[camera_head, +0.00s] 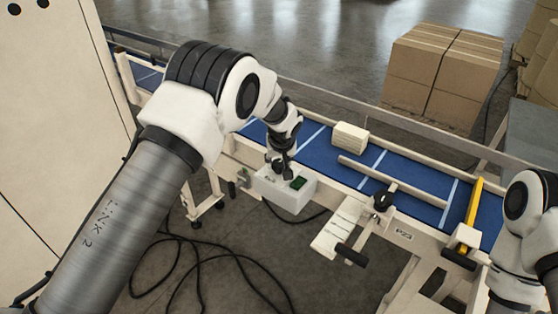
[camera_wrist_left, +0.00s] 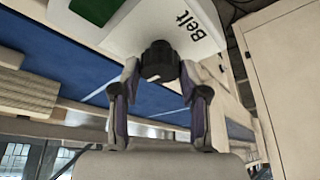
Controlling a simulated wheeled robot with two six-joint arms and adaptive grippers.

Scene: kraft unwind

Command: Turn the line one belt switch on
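The belt switch is a white box (camera_head: 292,198) on the near side of the conveyor, with a small green patch (camera_head: 299,183) on top. In the left wrist view the box (camera_wrist_left: 203,12) carries the word "Belt" and a black round knob (camera_wrist_left: 160,62). Part of the green patch (camera_wrist_left: 97,8) shows at the top edge. My left gripper (camera_head: 281,172) is down at the box. Its two fingers (camera_wrist_left: 160,78) lie on either side of the knob and appear to touch it. In the head view the gripper hides the knob. My right gripper is out of view.
The blue belt (camera_head: 405,175) runs behind the switch, bearing a cream block (camera_head: 350,137). A guide bar (camera_head: 392,181), a yellow bar (camera_head: 474,205) and a black-handled bracket (camera_head: 340,232) stand to the right. Cartons (camera_head: 440,75) sit beyond. Black cables (camera_head: 235,258) lie on the floor.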

